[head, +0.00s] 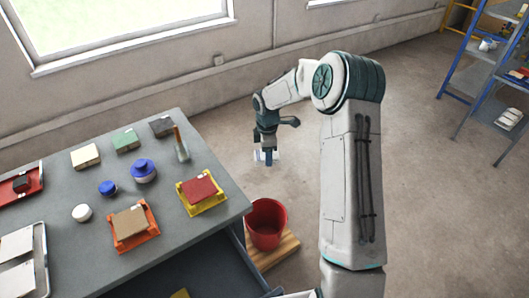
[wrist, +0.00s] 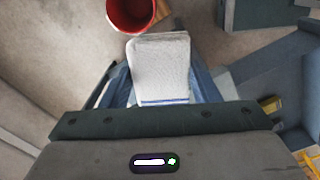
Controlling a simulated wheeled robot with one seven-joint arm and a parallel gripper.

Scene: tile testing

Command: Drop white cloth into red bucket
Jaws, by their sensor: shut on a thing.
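My gripper (head: 266,156) is shut on the white cloth (wrist: 160,65) and holds it in the air, past the table's right edge. In the wrist view the cloth is a flat white rectangle with a blue stripe near the jaws. In the head view only a small part of the white cloth (head: 274,155) shows beside the fingers. The red bucket (head: 266,223) stands upright on a wooden base, below the gripper in the head picture. In the wrist view the bucket (wrist: 131,14) is at the top, just beyond the cloth's far end, and partly cut off.
The wooden base (head: 278,252) under the bucket sits beside the table. A blue shelf rack (head: 480,75) stands far right. The floor between is clear.

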